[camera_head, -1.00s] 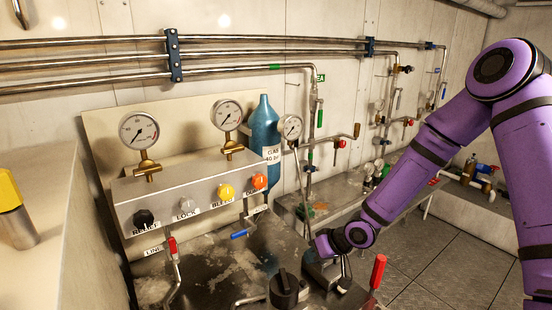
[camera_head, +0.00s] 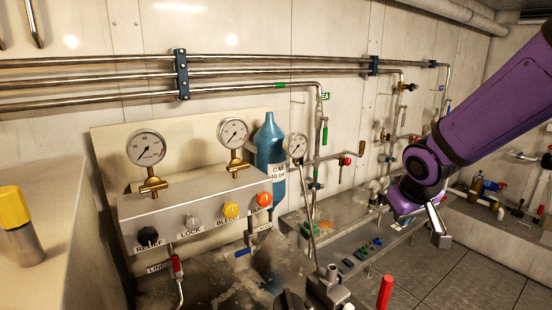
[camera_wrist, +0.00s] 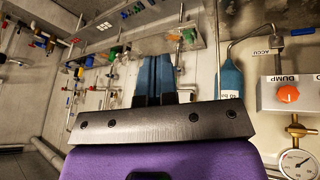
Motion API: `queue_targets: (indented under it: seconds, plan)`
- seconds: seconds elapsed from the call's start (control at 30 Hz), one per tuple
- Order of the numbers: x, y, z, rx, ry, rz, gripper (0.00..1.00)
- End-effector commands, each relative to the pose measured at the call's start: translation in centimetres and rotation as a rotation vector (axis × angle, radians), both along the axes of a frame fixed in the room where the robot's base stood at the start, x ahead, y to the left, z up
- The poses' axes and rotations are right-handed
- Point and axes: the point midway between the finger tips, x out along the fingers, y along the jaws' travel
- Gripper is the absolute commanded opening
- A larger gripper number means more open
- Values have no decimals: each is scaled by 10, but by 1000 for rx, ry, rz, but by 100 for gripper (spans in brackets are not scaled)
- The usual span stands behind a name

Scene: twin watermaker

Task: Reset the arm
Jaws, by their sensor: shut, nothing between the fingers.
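My gripper (camera_head: 438,226) hangs at the end of my purple arm on the right of the head view, in the air in front of the back shelf and apart from the panel. In the wrist view my gripper (camera_wrist: 156,85) shows two blue-grey fingers side by side, closed together with nothing between them. The wrist view is turned over, with the panel and its orange DUMP knob (camera_wrist: 288,94) at the right.
The panel (camera_head: 200,205) carries several knobs and gauges. A blue cylinder (camera_head: 269,145) stands behind it. A red-handled lever (camera_head: 385,291) rises at the bottom. A shelf (camera_head: 340,245) with small parts runs along the wall. Floor (camera_head: 470,280) is clear at lower right.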

Motion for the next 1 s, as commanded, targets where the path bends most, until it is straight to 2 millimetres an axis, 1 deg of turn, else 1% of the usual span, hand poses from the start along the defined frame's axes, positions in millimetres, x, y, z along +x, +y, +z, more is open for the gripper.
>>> queue_targets:
  seconds: [0.03, 0.2, 0.3, 0.5, 0.7, 0.8, 0.9, 1.0]
  plan:
    - [-11, -4, 15, -9, -12, -20, 0]
    - [-49, -17, 51, -11, -22, -89, 0]
    - [-73, -22, 70, -1, -27, -125, 0]
    - [-126, -29, 99, 52, -32, -179, 0]
    - [-177, -31, 117, 131, -33, -205, 0]
    - [-195, -30, 122, 164, -30, -206, 0]
    - [-207, -30, 124, 189, -28, -206, 0]
    - [-212, -30, 125, 200, -26, -205, 0]
